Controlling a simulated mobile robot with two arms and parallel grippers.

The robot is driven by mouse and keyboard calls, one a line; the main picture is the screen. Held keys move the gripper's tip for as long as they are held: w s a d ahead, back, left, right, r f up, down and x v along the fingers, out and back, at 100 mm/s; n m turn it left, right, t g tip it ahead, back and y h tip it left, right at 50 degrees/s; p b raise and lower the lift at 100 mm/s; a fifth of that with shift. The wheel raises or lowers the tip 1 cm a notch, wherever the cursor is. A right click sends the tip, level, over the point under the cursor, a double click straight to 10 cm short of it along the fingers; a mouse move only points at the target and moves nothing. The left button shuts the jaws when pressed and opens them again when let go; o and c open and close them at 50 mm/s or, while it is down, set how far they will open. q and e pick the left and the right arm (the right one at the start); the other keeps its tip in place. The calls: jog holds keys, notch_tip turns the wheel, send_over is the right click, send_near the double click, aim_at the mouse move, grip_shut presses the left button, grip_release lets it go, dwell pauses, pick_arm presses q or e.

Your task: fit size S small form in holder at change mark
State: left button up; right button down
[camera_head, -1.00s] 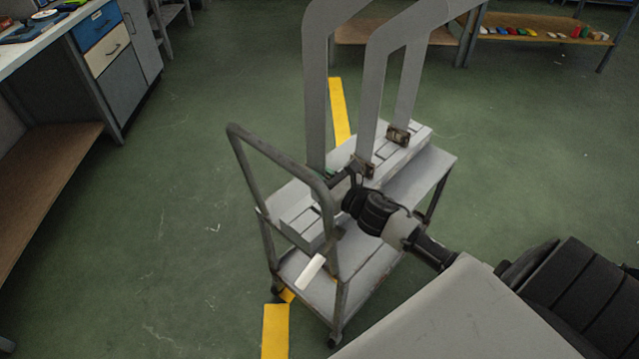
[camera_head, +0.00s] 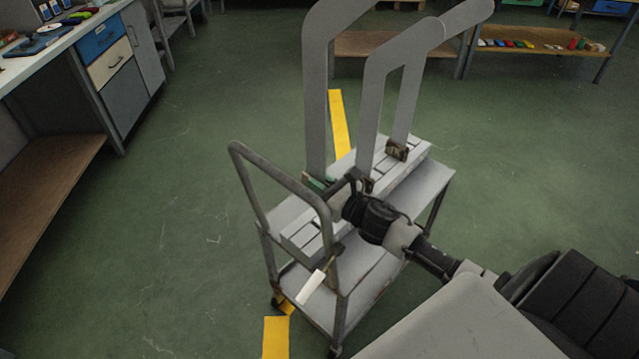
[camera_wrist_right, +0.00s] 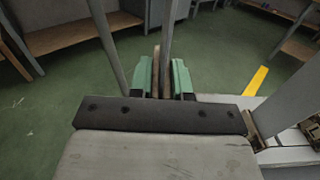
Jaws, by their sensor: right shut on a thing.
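Three tall grey flat forms with bent tops stand up at a cart: a left one (camera_head: 315,110), a middle one (camera_head: 368,120) and a right one (camera_head: 405,100). No size marking is readable. The long light-grey holder (camera_head: 301,238) lies on the cart top. My right gripper (camera_head: 318,184) is at the foot of the left form and shut on it. In the right wrist view its green fingers (camera_wrist_right: 162,78) close around a thin upright piece. The form's lower end and its seat are hidden by the gripper. My left gripper is not in view.
The grey cart (camera_head: 425,180) has a raised tube handle (camera_head: 275,172) close to the gripper. Brown clamps (camera_head: 397,149) sit at the holder. A workbench (camera_head: 50,48) stands left, a low shelf (camera_head: 545,40) behind. Green floor between is clear.

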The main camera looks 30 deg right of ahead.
aim_at(319, 163)
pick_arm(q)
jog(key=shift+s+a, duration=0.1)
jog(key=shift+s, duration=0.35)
pick_arm(e)
jog(key=shift+r, duration=0.4)
pick_arm(q)
jog(key=shift+p, duration=0.3)
pick_arm(e)
jog(key=shift+r, duration=0.2)
jog(key=shift+r+p, duration=0.3)
jog(key=shift+p, duration=0.05)
jog(key=shift+r+p, duration=0.35)
jog(key=shift+r, duration=0.05)
jog(key=shift+r+p, duration=0.75)
jog(key=shift+r, duration=0.1)
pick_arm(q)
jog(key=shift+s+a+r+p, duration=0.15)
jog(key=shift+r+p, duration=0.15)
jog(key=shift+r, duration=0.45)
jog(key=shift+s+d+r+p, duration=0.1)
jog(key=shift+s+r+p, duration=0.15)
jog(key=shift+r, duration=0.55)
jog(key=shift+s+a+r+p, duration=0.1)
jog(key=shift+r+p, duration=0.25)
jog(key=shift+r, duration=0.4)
pick_arm(e)
jog(key=shift+r, duration=1)
